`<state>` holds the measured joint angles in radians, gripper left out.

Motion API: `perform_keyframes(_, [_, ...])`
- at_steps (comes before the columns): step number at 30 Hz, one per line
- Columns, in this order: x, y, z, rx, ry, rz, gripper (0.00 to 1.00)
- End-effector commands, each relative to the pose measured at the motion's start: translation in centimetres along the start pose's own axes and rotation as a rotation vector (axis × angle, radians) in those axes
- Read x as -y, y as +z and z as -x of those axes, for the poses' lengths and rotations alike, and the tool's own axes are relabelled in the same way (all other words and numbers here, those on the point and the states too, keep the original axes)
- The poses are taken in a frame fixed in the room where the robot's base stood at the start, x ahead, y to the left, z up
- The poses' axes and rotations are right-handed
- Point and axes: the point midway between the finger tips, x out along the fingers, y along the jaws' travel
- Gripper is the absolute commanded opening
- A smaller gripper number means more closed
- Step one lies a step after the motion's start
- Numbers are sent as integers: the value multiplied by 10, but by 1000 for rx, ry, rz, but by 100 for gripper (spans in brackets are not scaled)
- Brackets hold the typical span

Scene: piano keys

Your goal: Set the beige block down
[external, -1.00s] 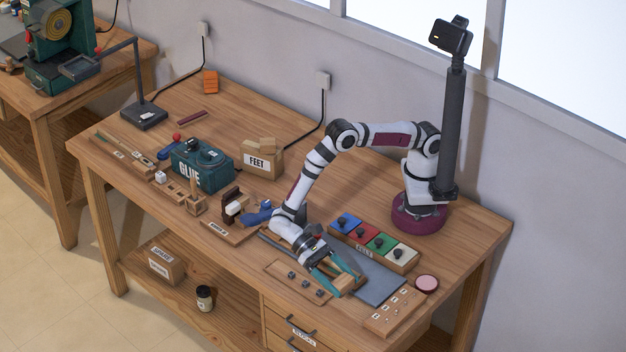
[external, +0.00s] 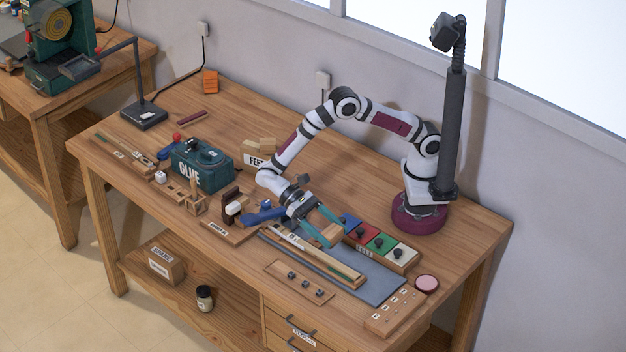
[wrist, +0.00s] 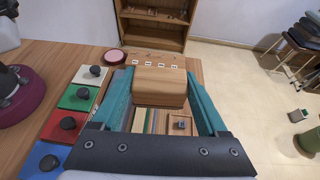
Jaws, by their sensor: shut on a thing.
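The beige block (wrist: 160,84) is a wooden block held between the teal fingers of my gripper (wrist: 160,90) in the wrist view. In the external view the block (external: 331,235) is in my gripper (external: 333,234), over the near side of the felt box. It appears raised clear of the bench. Long wooden key strips (external: 325,261) lie below and in front of it, along a blue-grey mat (external: 382,286). The block hides part of the strips in the wrist view.
The felt box (external: 383,243), with blue, red, green and white lids, stands close beside my gripper. A small tray with dark pieces (external: 287,286) lies in front of the strips. A pink round tin (external: 427,283) and a pegged board (external: 394,312) are at the right.

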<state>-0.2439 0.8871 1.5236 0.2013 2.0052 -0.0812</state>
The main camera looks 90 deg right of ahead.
Motion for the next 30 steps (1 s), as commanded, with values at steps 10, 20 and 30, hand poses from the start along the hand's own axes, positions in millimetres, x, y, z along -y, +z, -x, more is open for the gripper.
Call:
perform_keyframes(10, [-93,-35,-1,2,302,122,21])
perform_keyframes(20, [-239,-65,57,3,939,390,21])
perform_keyframes(30, [-320,-73,159,2,1675,698,21])
